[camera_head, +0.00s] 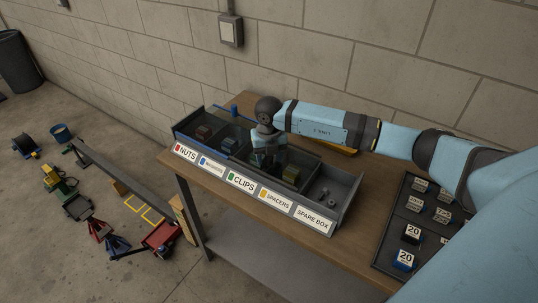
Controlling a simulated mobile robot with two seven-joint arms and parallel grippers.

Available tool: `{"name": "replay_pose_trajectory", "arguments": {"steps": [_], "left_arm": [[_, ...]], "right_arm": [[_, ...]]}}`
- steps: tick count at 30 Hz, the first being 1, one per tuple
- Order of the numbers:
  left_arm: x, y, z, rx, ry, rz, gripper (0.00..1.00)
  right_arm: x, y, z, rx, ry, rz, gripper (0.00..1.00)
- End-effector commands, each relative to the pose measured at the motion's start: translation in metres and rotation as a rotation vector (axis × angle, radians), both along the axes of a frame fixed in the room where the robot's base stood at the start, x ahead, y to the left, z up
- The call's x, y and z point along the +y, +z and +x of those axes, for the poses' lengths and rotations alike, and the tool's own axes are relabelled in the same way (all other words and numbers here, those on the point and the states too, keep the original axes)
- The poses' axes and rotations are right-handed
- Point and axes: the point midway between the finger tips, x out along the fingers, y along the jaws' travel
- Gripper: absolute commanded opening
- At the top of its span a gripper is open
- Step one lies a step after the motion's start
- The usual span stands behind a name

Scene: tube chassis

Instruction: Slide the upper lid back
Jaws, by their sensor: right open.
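A long grey parts box (350,208) stands on the wooden table, with front labels for nuts, a blue-marked section, clips, spacers and spare box. Dark see-through lid panels (226,138) seem to cover its left and middle sections; I cannot tell clearly where the upper lid ends. My right gripper (262,165) points down at the middle of the box, behind the clips label. It is open, and its fingertips are dark and hard to see; I cannot tell if they touch a lid. The spare box section at the right end is uncovered. My left gripper is out of view.
A dark tray (385,237) with several numbered blocks lies on the table's right side. A yellow object (343,150) and a blue object (236,108) lie behind the box. The wall rises behind the table. Carts and tools stand on the floor at left.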

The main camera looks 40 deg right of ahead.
Motion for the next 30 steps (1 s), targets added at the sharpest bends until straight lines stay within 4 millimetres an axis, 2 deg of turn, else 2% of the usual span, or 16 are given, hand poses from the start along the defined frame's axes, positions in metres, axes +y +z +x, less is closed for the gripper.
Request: {"name": "replay_pose_trajectory", "arguments": {"steps": [9, 16, 20, 23, 26, 30], "left_arm": [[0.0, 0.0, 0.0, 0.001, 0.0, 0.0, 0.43], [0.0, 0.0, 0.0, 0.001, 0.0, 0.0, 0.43], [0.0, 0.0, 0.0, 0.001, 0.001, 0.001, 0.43], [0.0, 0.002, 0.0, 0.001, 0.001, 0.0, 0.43], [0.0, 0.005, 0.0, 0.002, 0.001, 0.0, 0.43], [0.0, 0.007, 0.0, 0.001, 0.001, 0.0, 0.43]], "right_arm": [[0.0, -0.003, 0.0, 0.001, 0.0, -0.001, 0.53], [0.0, -0.003, 0.0, 0.001, 0.0, 0.0, 0.0], [0.0, -0.003, -0.001, 0.001, 0.0, -0.001, 0.0], [-0.005, -0.003, -0.01, 0.003, 0.0, -0.002, 0.0], [-0.015, -0.003, -0.031, 0.004, 0.001, -0.004, 0.0], [-0.031, -0.004, -0.07, 0.006, 0.001, -0.004, 0.0]]}}
